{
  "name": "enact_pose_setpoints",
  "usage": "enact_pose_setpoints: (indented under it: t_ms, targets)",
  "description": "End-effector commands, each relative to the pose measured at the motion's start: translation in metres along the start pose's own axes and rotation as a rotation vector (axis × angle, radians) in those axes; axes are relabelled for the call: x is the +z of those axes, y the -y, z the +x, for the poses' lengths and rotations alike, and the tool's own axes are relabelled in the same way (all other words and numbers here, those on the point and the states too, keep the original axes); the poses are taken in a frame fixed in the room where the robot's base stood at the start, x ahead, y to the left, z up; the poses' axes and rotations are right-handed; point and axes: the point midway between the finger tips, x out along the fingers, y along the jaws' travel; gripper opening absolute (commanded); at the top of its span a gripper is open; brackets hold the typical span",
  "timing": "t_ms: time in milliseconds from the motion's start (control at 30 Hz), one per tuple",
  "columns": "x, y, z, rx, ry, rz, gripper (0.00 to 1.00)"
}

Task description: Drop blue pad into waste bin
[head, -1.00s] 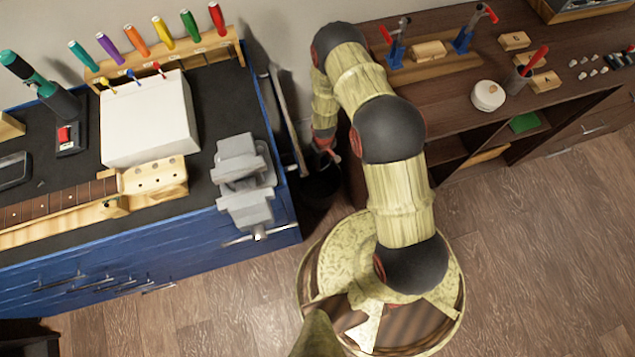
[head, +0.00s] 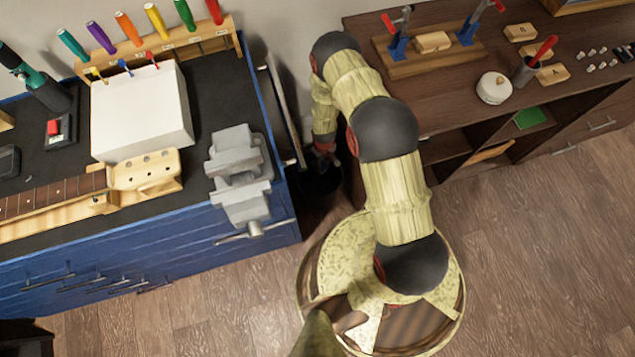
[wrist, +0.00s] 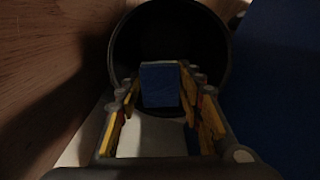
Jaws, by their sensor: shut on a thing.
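The blue pad (wrist: 160,85) is between the fingertips of my gripper (wrist: 158,92) in the wrist view, and the gripper is shut on it. The dark round waste bin (wrist: 125,45) lies straight beyond the pad, with its open mouth around the pad in the picture. I cannot tell whether the pad is above the rim or inside it. In the head view the waste bin (head: 320,186) stands on the floor in the gap between the blue bench and the brown cabinet. My gripper (head: 326,160) is over it there, mostly hidden, and the pad cannot be made out.
The blue workbench (head: 150,240) is left of the bin, with a grey vise (head: 240,175) at its right end. The brown cabinet (head: 445,95) is on the right, with a green pad (head: 529,118) on its shelf. The gap is narrow. Wooden floor (head: 540,230) is open in front.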

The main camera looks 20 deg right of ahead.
Motion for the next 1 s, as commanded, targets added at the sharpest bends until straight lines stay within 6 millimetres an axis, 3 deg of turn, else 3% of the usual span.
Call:
enact_pose_setpoints:
  t_ms: [67,100,433,767,1000]
  targets:
    - [0.0,0.0,-0.001,0.0,0.0,0.0,0.17]
    - [0.0,0.0,-0.001,0.0,0.0,0.0,0.39]
    - [0.0,0.0,-0.001,0.0,0.0,0.0,0.57]
    - [0.0,0.0,-0.001,0.0,0.0,0.0,0.58]
    - [-0.001,-0.001,-0.024,0.001,-0.002,0.0,0.58]
